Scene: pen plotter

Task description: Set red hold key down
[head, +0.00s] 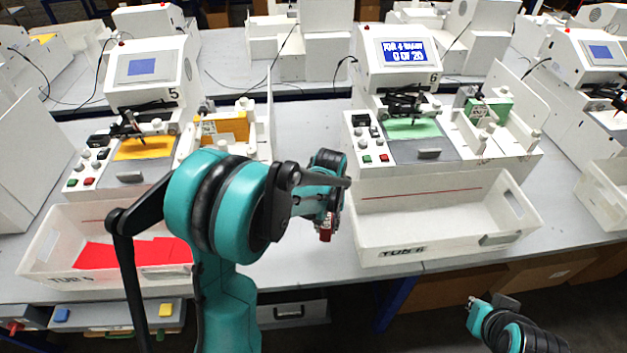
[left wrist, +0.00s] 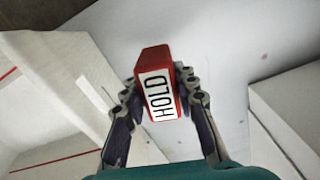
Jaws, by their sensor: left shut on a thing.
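The red hold key (left wrist: 155,60) is a red block with a white "HOLD" label. In the left wrist view it sits between both fingers of my left gripper (left wrist: 158,98), which is shut on it. A pale grey surface lies beyond it. In the head view the red key (head: 326,234) hangs below the teal wrist of my left arm, in the gap between the two front tubs. The fingers of my left gripper (head: 329,218) are small and partly hidden there. My right arm's end (head: 490,305) shows at the lower right, away from the key; its fingers are unclear.
An empty white tub (head: 450,238) stands before the right plotter (head: 400,75), whose screen reads "0 OF 20". A left tub (head: 45,262) holds red sheets before the plotter marked 5 (head: 150,65). Bare grey table (head: 300,265) shows between the tubs.

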